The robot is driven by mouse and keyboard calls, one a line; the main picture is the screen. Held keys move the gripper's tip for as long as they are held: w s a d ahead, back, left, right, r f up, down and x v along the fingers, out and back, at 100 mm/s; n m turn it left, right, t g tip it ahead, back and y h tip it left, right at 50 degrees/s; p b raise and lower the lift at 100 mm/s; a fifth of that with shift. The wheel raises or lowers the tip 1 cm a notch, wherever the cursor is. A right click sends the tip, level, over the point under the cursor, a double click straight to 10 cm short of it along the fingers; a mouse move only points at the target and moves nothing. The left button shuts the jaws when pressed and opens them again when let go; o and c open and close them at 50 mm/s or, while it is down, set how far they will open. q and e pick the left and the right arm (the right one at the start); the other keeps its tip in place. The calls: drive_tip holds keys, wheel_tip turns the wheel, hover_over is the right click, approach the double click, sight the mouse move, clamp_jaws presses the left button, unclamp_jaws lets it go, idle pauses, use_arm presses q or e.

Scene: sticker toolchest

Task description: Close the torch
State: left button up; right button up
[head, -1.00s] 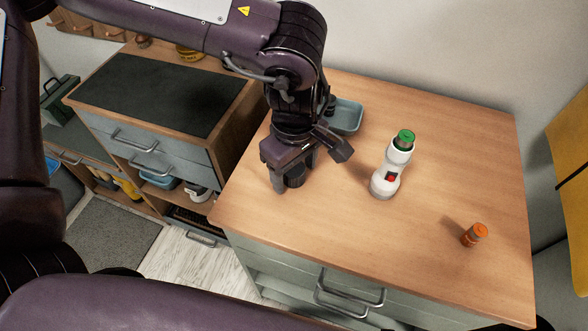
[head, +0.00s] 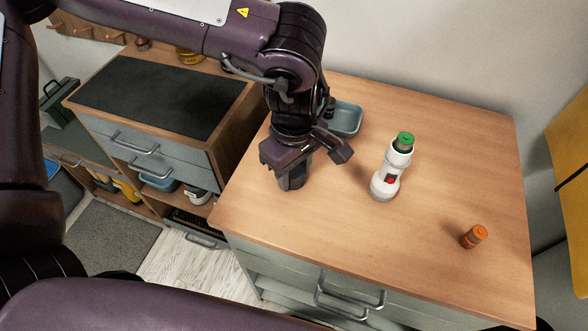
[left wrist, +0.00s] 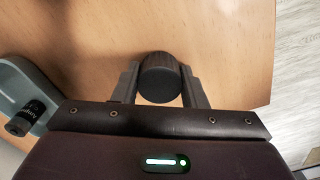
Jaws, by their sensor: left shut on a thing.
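The torch body (head: 388,180) is white with a red button and stands upright on the wooden worktop. A green-topped battery (head: 404,142) sticks out of its open upper end. My left gripper (head: 291,181) is to the left of the torch, low over the worktop. It is shut on a dark round cap (left wrist: 160,78), which shows between the two fingers in the left wrist view. In the head view the gripper hides most of the cap. My right gripper is not in view.
An orange battery (head: 474,236) stands at the right of the worktop (head: 450,140). A blue-grey tray (head: 345,118) lies behind my left gripper; a small black cylinder (left wrist: 25,119) lies in it. The worktop between cap and torch is clear.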

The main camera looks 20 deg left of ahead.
use_arm(q)
drive_tip(key=shift+r, duration=0.4)
wheel_tip(320, 180, up, 7)
drive_tip(key=shift+p, duration=0.45)
wheel_tip(320, 180, up, 12)
drive_tip(key=p, duration=0.2)
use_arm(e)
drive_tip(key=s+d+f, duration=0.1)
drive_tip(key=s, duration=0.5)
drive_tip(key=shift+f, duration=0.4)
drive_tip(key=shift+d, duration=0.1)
use_arm(q)
drive_tip(key=m, duration=0.2)
approach(294, 170)
drive_tip(key=w+a+f, duration=0.1)
drive_tip(key=a+f, duration=0.3)
drive_tip(key=a, duration=0.1)
drive_tip(key=w+a+f, duration=0.1)
drive_tip(key=a+f, duration=0.1)
drive_tip(key=shift+w+a, duration=0.2)
drive_tip(key=shift+w, duration=0.1)
drive_tip(key=shift+a+f, duration=0.1)
drive_tip(key=shift+f, duration=0.1)
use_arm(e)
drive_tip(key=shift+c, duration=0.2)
